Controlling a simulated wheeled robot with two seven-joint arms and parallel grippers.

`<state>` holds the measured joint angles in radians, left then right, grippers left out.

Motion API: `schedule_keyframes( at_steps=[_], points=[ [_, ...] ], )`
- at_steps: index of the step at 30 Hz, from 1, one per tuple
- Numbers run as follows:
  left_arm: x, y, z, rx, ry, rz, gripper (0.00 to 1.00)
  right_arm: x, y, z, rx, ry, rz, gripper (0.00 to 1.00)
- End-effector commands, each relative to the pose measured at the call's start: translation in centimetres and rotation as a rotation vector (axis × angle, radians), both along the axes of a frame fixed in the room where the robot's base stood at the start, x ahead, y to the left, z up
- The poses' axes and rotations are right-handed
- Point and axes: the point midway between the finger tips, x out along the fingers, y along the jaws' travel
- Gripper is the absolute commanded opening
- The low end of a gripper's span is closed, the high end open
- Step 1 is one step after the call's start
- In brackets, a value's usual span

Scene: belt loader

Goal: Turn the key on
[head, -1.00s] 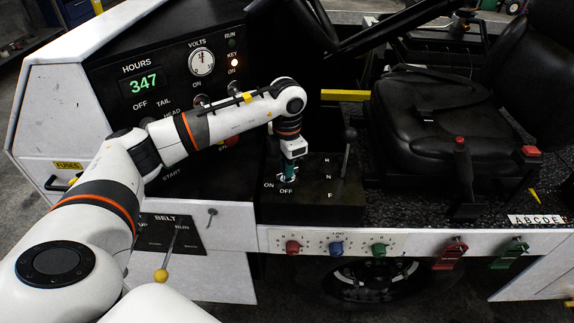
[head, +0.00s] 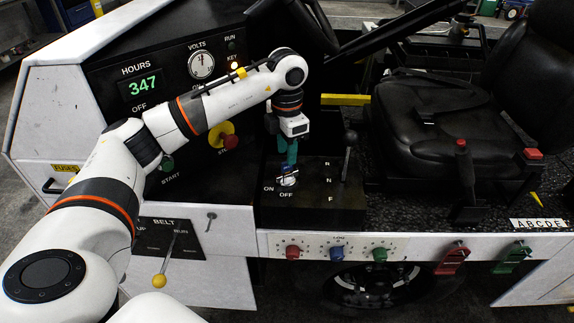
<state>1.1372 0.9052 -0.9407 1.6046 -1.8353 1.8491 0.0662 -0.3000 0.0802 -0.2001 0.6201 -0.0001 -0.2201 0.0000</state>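The key switch (head: 287,178) sits on top of the black console, with ON printed at its left and OFF below it. A pale key piece shows there, but its exact angle is too small to tell. My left gripper (head: 289,162) points down from above, its teal fingers just over the switch. I cannot tell whether the fingers are apart or closed, and they look clear of the key. My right gripper is not in view.
A black lever (head: 348,158) marked R, N, F stands right of the switch. Coloured knobs (head: 336,252) line the white panel below. A red and yellow stop button (head: 223,135) and green start button (head: 166,163) are on the dash. The seat (head: 440,120) is at right.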

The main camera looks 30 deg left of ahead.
Motion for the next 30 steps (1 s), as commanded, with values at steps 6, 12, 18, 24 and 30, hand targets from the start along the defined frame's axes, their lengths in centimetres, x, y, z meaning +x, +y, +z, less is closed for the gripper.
schedule_keyframes(
  at_steps=[6,12,18,24,30],
  points=[
    [0.1,-0.1,4.0,-0.001,-0.003,-0.001,0.37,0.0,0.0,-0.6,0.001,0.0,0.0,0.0],
    [0.0,0.0,5.6,-0.001,-0.002,0.0,0.37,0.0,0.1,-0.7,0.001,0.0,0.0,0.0],
    [0.0,0.0,5.7,0.0,-0.001,-0.001,0.37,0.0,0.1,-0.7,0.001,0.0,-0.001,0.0],
    [0.0,0.0,5.7,0.0,-0.001,-0.001,0.37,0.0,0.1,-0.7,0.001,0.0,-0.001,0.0],
    [0.0,-0.5,5.4,-0.013,-0.003,-0.009,0.37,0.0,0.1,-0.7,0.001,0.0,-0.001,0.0]
  ],
)
